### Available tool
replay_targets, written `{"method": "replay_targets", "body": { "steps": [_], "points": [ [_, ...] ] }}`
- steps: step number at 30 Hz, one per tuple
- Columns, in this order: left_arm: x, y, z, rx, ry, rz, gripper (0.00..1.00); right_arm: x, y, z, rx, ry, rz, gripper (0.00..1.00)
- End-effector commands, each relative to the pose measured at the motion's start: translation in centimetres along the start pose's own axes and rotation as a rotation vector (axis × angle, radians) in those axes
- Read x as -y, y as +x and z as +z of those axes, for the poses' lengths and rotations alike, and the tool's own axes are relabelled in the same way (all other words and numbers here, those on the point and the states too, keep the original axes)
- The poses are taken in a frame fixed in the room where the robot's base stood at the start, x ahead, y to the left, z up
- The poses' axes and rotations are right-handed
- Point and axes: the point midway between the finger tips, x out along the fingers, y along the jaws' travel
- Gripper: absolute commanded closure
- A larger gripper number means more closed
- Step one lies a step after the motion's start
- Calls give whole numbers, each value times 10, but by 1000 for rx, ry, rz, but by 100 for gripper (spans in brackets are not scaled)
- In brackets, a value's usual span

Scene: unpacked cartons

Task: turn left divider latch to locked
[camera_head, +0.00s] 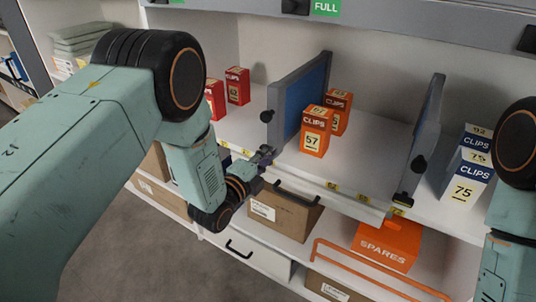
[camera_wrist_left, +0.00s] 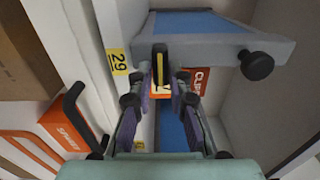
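The left divider (camera_head: 303,92) is a grey-framed blue panel standing on the shelf, with a round black knob (camera_head: 267,116) on its near edge. My left gripper (camera_head: 266,157) is at the shelf's front edge, at the foot of this divider. In the left wrist view the divider (camera_wrist_left: 205,48) spans the top. A black latch lever with a yellow stripe (camera_wrist_left: 160,68) lies ahead of the gap between the open fingers of my left gripper (camera_wrist_left: 158,100). I cannot tell whether they touch it. In the head view the gripper mostly hides the latch. My right gripper is out of view.
Orange clips boxes (camera_head: 315,131) stand right of the left divider, red boxes (camera_head: 237,86) left of it. A second divider (camera_head: 425,138) and white-blue boxes (camera_head: 468,170) are further right. Below are cardboard cartons (camera_head: 284,212) and an orange spares box (camera_head: 387,245).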

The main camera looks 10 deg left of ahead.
Motion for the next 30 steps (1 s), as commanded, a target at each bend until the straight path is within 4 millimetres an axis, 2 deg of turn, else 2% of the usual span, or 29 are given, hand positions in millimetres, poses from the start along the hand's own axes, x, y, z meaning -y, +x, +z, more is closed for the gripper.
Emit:
{"method": "replay_targets", "body": {
  "steps": [1,6,17,20,30],
  "points": [
    [0,0,0,0,-1,0,75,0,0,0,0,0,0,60],
    [0,0,0,0,-1,-1,62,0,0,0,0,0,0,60],
    [0,-5,0,0,-2,0,62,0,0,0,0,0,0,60],
    [0,-16,1,1,-2,2,62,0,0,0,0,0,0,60],
    [0,-84,1,3,-4,3,62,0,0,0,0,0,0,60]
  ]
}}
